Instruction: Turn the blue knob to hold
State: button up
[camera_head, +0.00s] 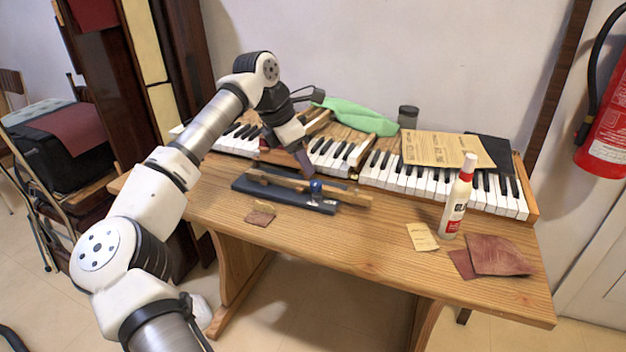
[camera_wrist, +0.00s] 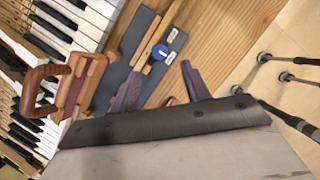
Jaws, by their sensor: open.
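The blue knob (camera_head: 316,186) sits on a wooden strip that lies over a dark blue board (camera_head: 270,191) at the front of the keyboard. In the wrist view the knob (camera_wrist: 160,52) is round, with a pale line on its face and two small white labels beside it; their text is too small to read. My gripper (camera_head: 307,168) is just above and behind the knob. In the wrist view my gripper (camera_wrist: 162,86) is open, its two purple fingers apart with nothing between them. The knob lies a little beyond the fingertips, not touching them.
Piano keys (camera_head: 430,182) run along the back of the wooden table (camera_head: 360,240). A wooden-handled tool (camera_wrist: 42,88) lies left of my fingers. A white bottle (camera_head: 457,200), brown sandpaper (camera_head: 497,255) and a green cloth (camera_head: 360,117) are around. The table's front middle is clear.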

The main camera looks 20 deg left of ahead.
aim_at(314, 183)
jog(key=x, duration=0.6)
jog(key=shift+w+d+f, duration=0.15)
jog(key=shift+d+f, duration=0.1)
jog(key=shift+f, duration=0.05)
jog(key=c, duration=1)
